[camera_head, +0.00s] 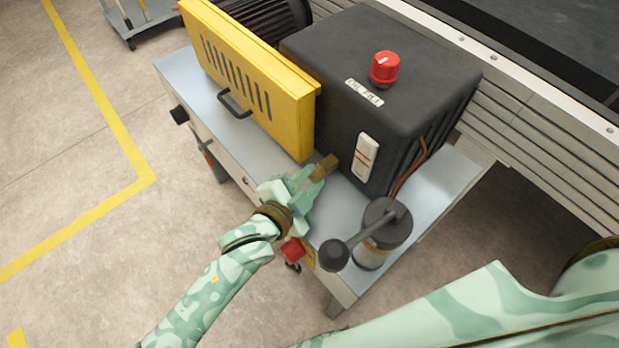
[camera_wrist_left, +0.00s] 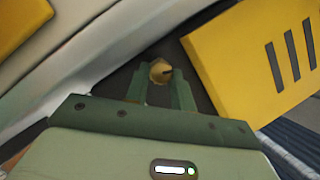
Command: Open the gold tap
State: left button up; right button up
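The gold tap (camera_head: 325,166) is a small brass-coloured piece low beside the black box, near the end of the yellow guard. My left gripper (camera_head: 305,179) is at its near side, its fingers pointing at it. In the left wrist view the round gold end of the tap (camera_wrist_left: 160,72) appears between my two fingertips (camera_wrist_left: 160,82), which stand apart on either side of it. I cannot tell whether they touch it. The rest of the tap is hidden. My right gripper is out of view.
The yellow guard (camera_head: 255,85) stands left of the tap, the black box (camera_head: 375,70) with a red knob (camera_head: 385,68) behind it. A grey canister with a lever (camera_head: 383,225) stands to the right. A red switch (camera_head: 293,250) is on the front edge.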

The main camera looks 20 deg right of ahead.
pick_arm(q)
jog(key=r+n+p, duration=0.1)
jog(key=p, duration=0.3)
jog(key=shift+w+r+n+g, duration=0.1)
jog(key=shift+n+g, duration=0.2)
jog(key=shift+g, duration=0.1)
jog(key=shift+n+g+p, duration=0.3)
jog(key=shift+p, duration=0.2)
jog(key=shift+f+n, duration=0.3)
jog(key=shift+f, duration=0.15)
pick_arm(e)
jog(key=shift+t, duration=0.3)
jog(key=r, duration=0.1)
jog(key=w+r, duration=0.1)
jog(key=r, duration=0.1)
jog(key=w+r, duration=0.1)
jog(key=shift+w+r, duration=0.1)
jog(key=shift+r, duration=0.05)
pick_arm(q)
jog(key=o, duration=1)
jog(key=shift+a, duration=0.1)
